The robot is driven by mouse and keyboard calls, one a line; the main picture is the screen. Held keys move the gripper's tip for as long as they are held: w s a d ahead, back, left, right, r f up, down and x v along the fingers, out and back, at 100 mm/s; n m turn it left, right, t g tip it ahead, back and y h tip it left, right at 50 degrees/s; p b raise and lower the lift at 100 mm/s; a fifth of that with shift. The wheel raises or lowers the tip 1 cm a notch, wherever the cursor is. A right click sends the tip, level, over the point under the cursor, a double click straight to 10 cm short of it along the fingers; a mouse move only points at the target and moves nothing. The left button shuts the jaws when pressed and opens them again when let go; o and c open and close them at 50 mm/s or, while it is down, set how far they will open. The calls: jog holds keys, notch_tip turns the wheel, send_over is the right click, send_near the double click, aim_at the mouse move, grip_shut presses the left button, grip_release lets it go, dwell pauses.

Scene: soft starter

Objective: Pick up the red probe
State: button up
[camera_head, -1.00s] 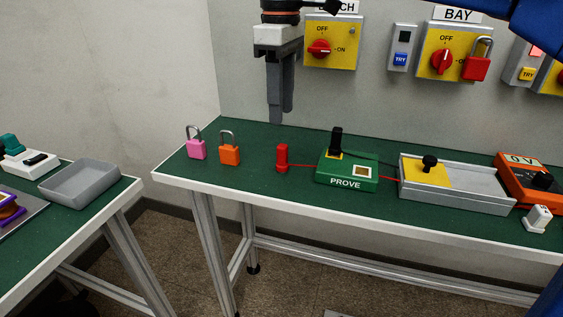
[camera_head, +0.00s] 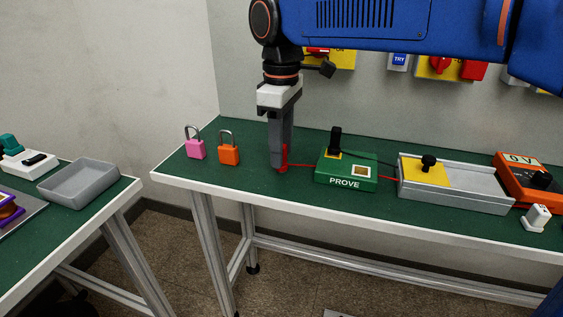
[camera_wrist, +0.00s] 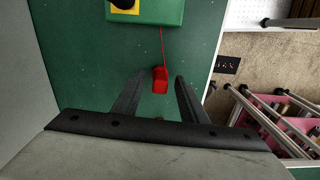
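The red probe (camera_head: 285,154) stands on the green bench top, left of the green PROVE box (camera_head: 346,176), with a thin red lead running between them. My gripper (camera_head: 279,165) points down at the probe, and its fingers hide much of it in the head view. In the wrist view the probe (camera_wrist: 160,81) shows between the two dark fingers (camera_wrist: 159,76), with a gap on each side. The fingers are open and the probe is not gripped.
A pink padlock (camera_head: 195,150) and an orange padlock (camera_head: 229,154) stand to the left of my gripper. A grey tray (camera_head: 468,198) and an orange meter (camera_head: 535,178) lie farther right. A side table at left holds a grey bin (camera_head: 78,190).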

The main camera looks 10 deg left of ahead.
grip_shut()
jog(key=shift+r, duration=0.15)
notch_tip(320, 180, up, 10)
jog(key=shift+f, duration=0.1)
dwell(0.5)
